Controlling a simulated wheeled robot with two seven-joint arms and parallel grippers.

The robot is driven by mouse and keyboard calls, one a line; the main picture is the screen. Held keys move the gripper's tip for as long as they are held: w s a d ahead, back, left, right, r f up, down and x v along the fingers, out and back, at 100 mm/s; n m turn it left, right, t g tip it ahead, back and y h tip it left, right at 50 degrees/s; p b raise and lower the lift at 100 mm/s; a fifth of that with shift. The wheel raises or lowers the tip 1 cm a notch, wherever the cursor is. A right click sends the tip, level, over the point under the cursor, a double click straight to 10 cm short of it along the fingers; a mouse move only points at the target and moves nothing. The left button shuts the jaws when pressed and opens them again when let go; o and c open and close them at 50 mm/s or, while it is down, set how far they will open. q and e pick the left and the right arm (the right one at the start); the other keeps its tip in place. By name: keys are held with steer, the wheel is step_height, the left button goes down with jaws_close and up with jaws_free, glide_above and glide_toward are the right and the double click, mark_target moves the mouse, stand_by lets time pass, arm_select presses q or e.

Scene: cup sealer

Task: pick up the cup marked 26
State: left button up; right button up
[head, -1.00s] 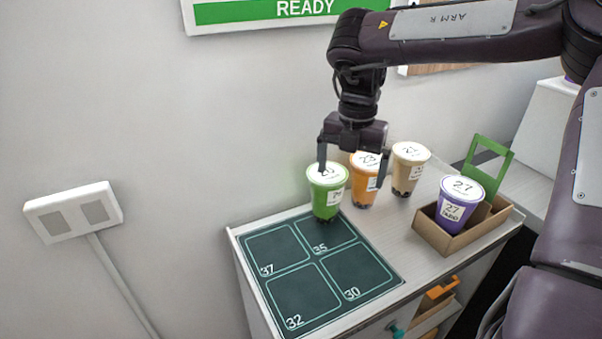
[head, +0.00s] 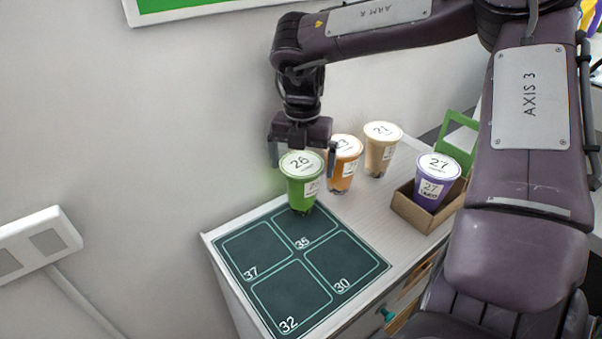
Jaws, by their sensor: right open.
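The green cup marked 26 (head: 301,188) stands upright at the back of the counter, by the far corner of the dark mat. Its white lid with the number faces up. My right gripper (head: 303,160) is open, pointing down, with one finger at the left of the green cup and the other at its right, near the orange cup. I cannot tell whether either finger touches the cup. My left gripper is not in view.
An orange cup (head: 343,168) stands close to the right of the green cup, then a tan cup (head: 380,152). A purple cup (head: 434,186) sits in a brown carrier (head: 412,213). The dark mat (head: 296,250) with marked squares is empty.

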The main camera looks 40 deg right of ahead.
steer(key=shift+f, duration=1.3)
steer(key=c, duration=1.2)
steer(key=shift+r, duration=0.1)
